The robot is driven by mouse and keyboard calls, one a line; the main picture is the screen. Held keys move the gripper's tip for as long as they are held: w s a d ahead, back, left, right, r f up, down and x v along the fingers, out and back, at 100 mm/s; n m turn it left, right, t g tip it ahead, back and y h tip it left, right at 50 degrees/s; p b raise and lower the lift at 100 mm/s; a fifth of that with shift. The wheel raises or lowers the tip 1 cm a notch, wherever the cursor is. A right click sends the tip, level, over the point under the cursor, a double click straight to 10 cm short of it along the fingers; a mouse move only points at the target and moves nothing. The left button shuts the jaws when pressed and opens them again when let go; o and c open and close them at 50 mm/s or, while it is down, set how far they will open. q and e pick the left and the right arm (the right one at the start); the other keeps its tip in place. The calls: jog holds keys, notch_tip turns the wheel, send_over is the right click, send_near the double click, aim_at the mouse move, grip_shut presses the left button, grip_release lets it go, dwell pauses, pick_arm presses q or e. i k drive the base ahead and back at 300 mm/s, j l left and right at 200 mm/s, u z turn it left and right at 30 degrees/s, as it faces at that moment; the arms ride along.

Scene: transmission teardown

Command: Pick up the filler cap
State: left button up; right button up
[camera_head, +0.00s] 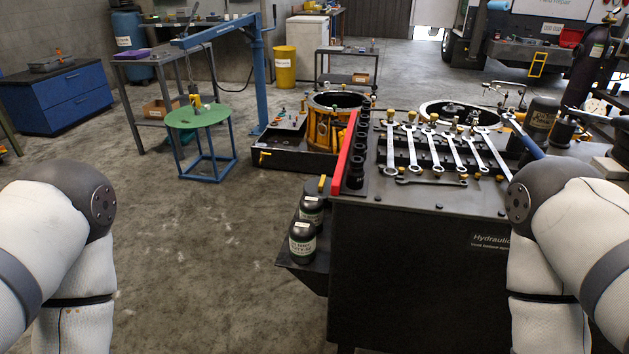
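I cannot single out the filler cap for certain in the head view. Small yellow fittings show on and around the yellow transmission housing (325,130), which stands in a black tray (285,159) at the middle back. Neither of my grippers is in view. Only white and grey links of my two arms show at the left and right edges.
A black workbench (400,215) with wrenches (433,147) and a red rail (346,143) stands close in front, right of centre. Two dark bottles (302,242) sit on its left side shelf. A blue hoist (258,70) stands behind. The floor at left centre is clear.

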aim_at(320, 186)
jog(key=i+j, duration=0.2)
jog(key=i+j+z, duration=0.15)
jog(key=j, duration=0.25)
jog(key=i+j, duration=0.2)
jog(key=i+j+z, duration=0.15)
jog(key=j, duration=0.3)
jog(key=i+j, duration=0.2)
jog(key=i+j+z, duration=0.1)
jog(key=j, duration=0.35)
jog(key=i+j+z, duration=0.1)
jog(key=j, duration=0.25)
jog(key=i+j, duration=0.2)
jog(key=j, duration=0.2)
jog(key=i+l, duration=0.4)
jog(key=z, duration=0.05)
